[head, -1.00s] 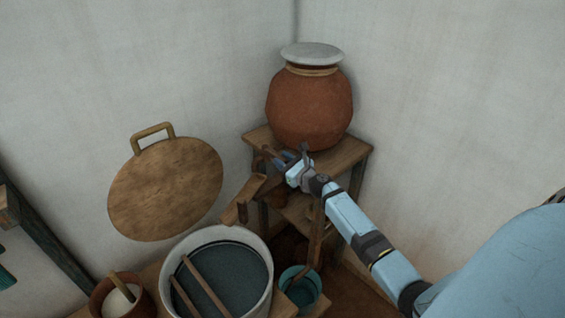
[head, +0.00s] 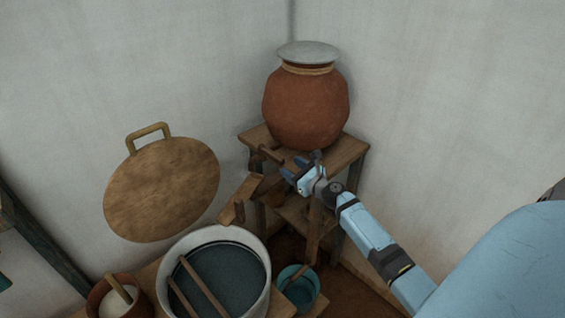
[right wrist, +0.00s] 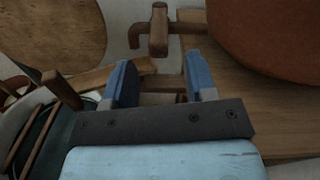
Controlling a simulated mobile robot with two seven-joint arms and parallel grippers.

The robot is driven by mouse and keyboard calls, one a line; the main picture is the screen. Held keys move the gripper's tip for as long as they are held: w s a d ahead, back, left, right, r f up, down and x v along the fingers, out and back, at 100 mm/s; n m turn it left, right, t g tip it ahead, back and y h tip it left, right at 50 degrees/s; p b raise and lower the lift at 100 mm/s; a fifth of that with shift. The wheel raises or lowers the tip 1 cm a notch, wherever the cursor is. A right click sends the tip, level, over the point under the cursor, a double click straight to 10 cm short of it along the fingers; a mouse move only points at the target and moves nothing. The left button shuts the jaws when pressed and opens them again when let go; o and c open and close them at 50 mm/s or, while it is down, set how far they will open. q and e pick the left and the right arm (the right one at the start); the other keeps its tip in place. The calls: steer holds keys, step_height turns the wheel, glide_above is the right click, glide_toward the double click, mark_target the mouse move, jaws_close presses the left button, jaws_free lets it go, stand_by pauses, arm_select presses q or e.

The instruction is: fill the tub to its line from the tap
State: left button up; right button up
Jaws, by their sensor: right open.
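A large pale tub (head: 267,266) stands at the lower middle of the head view, dark inside, with two wooden sticks across it. I cannot make out a fill line. A brown tap (head: 268,154) sticks out low from the clay pot (head: 305,110); the tap handle also shows in the right wrist view (right wrist: 158,30). A wooden trough (head: 240,197) lies between the tap and the tub. I see no water running. My right gripper (head: 303,165) is open and empty, just short of the tap, which lies beyond its fingertips (right wrist: 160,72). My left gripper is out of view.
The pot sits on a wooden stand (head: 345,150) in the corner, with a pale lid. A round wooden board (head: 162,190) with a handle leans against the wall. A teal bucket (head: 297,290) and a brown pot (head: 112,298) flank the tub.

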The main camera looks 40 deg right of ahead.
steer(key=s, duration=0.7)
steer(key=shift+s+d+b, duration=0.35)
steer(key=shift+b, duration=0.05)
steer(key=s+a+f+n+g+y+p, duration=0.1)
steer(key=s+a+f+n+g, duration=0.15)
steer(key=a+n, duration=0.35)
steer(key=s+a+f+n+g+p, duration=0.1)
steer(key=s+a+f+n, duration=0.3)
steer(key=a+n, duration=0.25)
steer(key=s+a+f+n+g+y, duration=0.1)
steer(key=s+a+f+n+g, duration=0.1)
steer(key=s+a+f+n, duration=0.4)
steer(key=s+a+n+p, duration=0.1)
steer(key=s+a+n, duration=0.3)
steer(key=a+n, duration=0.2)
steer(key=s+a+r+n+g+p, duration=0.1)
steer(key=s+a+n, duration=0.4)
steer(key=n, duration=0.6)
steer(key=shift+a, duration=0.45)
steer(key=shift+g, duration=0.25)
